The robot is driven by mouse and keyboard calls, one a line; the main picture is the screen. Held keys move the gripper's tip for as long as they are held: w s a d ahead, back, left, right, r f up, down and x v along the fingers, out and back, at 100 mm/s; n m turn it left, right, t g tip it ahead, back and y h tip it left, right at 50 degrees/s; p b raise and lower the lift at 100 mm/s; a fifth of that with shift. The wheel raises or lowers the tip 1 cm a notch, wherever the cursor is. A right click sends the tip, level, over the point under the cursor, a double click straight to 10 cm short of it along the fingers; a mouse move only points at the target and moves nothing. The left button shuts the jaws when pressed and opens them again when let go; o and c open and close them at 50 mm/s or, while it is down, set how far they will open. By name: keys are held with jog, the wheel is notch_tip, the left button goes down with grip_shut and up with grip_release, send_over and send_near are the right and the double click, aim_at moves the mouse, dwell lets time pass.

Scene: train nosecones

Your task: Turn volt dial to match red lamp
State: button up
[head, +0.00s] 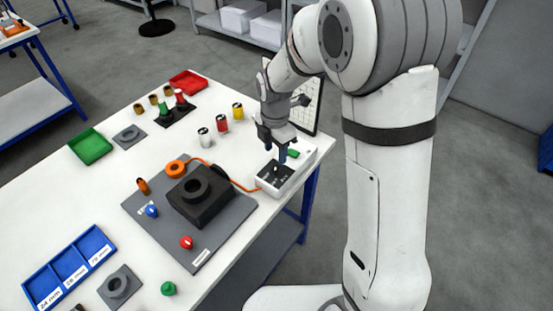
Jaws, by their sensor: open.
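A small white box with a black top panel (267,177) stands at the right edge of the white table, with an orange cable running to it. My gripper (282,157) points down over this box, with its dark fingertips close above or at the panel. The jaws are open. I cannot make out the volt dial, as the fingers cover part of the panel and the details are too small. A small green part (293,153) shows on the box beside the fingers. I cannot make out a lit red lamp on the box.
A grey mat (230,223) holds a black block (188,205), an orange ring (175,169) and red and blue knob-like pieces. White, red and yellow cans stand behind.

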aim_at(276, 167)
notch_tip(276, 167, down, 6)
jog(key=shift+f+p, duration=0.1)
jog(key=shift+p, duration=0.35)
jog(key=shift+c, duration=0.2)
jog(key=c, duration=1)
